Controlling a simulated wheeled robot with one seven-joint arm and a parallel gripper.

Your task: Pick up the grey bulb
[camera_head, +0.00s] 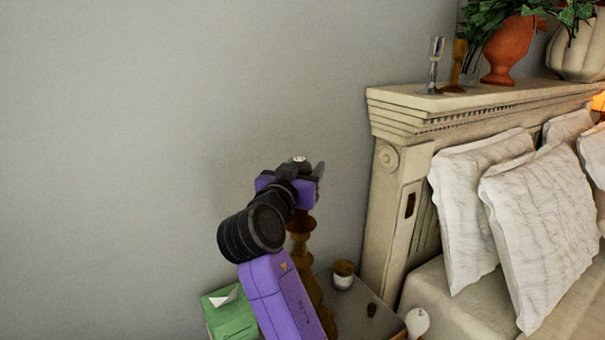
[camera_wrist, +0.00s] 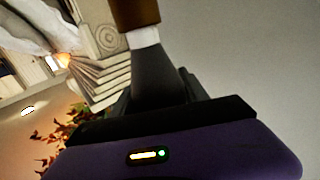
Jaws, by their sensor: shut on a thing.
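The grey bulb (camera_wrist: 157,72) is a dark grey, tapering shape with a white collar at its end, between the fingers in the wrist view. My gripper (camera_wrist: 160,92) is shut on it. Its collar meets a brown, socket-like part (camera_wrist: 135,12), and I see no gap there. In the head view my gripper (camera_head: 317,178) is at the top of a brass-brown lamp stand (camera_head: 301,243), which is partly behind my arm. I cannot make out the bulb in the head view.
The nightstand (camera_head: 375,293) below holds a small jar candle (camera_head: 343,274), a small dark item (camera_head: 371,310) and a green tissue box (camera_head: 229,315). A white round object (camera_head: 417,321) is at its right edge. The bed headboard (camera_head: 395,190) and pillows (camera_head: 540,225) are right; bare wall is left.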

